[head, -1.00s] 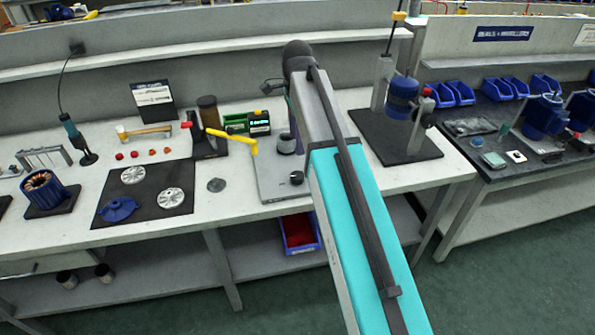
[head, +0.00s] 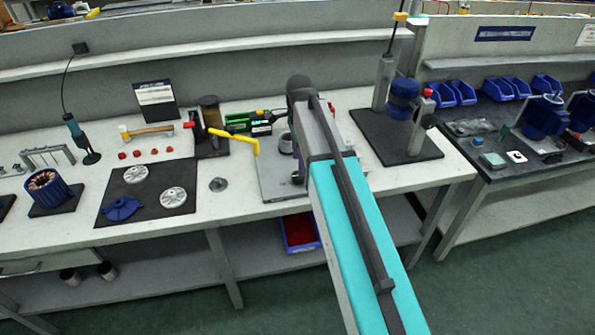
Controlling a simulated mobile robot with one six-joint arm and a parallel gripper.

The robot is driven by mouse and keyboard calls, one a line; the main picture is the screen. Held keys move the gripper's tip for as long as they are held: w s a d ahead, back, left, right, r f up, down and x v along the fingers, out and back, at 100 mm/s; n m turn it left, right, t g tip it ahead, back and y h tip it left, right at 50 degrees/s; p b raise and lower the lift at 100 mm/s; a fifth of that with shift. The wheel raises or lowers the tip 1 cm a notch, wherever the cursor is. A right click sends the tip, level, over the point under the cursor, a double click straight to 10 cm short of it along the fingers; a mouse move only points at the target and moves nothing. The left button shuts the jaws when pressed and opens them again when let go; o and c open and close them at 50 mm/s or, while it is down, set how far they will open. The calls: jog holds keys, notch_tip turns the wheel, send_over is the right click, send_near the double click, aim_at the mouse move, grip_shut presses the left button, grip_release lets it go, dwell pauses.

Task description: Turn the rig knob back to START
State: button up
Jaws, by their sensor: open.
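The rig is a grey plate (head: 268,183) on the white bench, with a dark ring-like cylinder (head: 286,144) standing on it. A dark knob (head: 297,179) sits near the plate's front right. It shows only in part at the edge of my arm, so its pointer and any START mark cannot be read. My arm's teal and grey links cover the right part of the rig. My gripper is hidden behind the arm, so its place relative to the knob does not show.
A yellow-handled lever (head: 236,137) on a dark stand and a green device (head: 248,122) are left of and behind the rig. A dark mat (head: 150,205) with metal discs lies further left. A press on a black base (head: 395,140) stands to the right.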

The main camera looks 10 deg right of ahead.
jog(key=shift+f+p, duration=0.45)
jog(key=shift+f, duration=2.3)
